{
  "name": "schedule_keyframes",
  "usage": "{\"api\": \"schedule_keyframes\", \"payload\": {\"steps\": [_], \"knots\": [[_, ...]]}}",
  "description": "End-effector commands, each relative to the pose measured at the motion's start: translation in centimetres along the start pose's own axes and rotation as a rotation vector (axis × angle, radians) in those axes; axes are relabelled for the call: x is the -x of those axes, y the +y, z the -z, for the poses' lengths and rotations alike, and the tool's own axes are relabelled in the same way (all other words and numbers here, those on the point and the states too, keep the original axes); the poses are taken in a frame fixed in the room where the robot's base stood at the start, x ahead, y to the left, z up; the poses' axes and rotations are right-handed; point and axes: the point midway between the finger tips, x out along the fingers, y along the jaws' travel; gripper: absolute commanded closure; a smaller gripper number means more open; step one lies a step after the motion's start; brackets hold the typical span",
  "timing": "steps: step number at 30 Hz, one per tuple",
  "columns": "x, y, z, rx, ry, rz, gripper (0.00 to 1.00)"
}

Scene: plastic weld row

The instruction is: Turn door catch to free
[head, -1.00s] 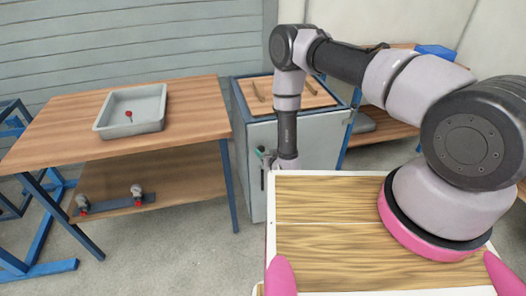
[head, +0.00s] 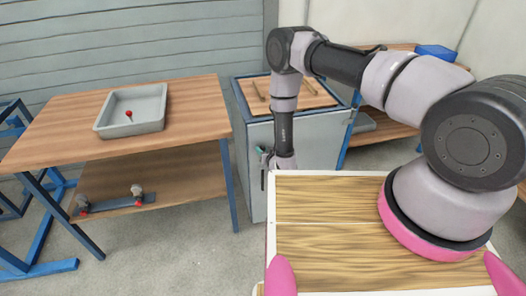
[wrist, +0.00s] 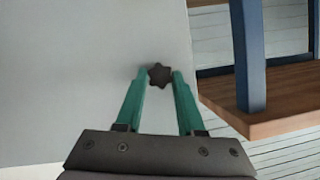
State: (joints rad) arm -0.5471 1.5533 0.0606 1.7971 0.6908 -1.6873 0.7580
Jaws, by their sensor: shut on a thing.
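The dark star-shaped knob of the door catch (wrist: 160,75) shows in the wrist view against the pale grey cabinet door (wrist: 85,75). My gripper (wrist: 159,78) has its two teal fingers shut on the knob, one tip on each side. In the head view my gripper (head: 262,151) is at the left front of the grey cabinet (head: 318,144), largely hidden by my wrist. The knob cannot be made out there. The door looks closed.
A dark upright handle (head: 263,179) is just below my gripper. A wooden workbench (head: 60,125) with a grey tray (head: 132,128) stands to the left, its blue leg (head: 228,185) near the cabinet. Open floor (head: 180,245) lies in front of the bench.

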Motion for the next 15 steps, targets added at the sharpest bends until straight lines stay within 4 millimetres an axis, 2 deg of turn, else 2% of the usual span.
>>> {"api": "schedule_keyframes", "payload": {"steps": [8, 15], "knots": [[0.01, -0.25, -0.02, 0.106, 0.000, -0.042, 1.00], [0.02, -0.48, -0.11, 0.292, 0.000, -0.118, 1.00]]}}
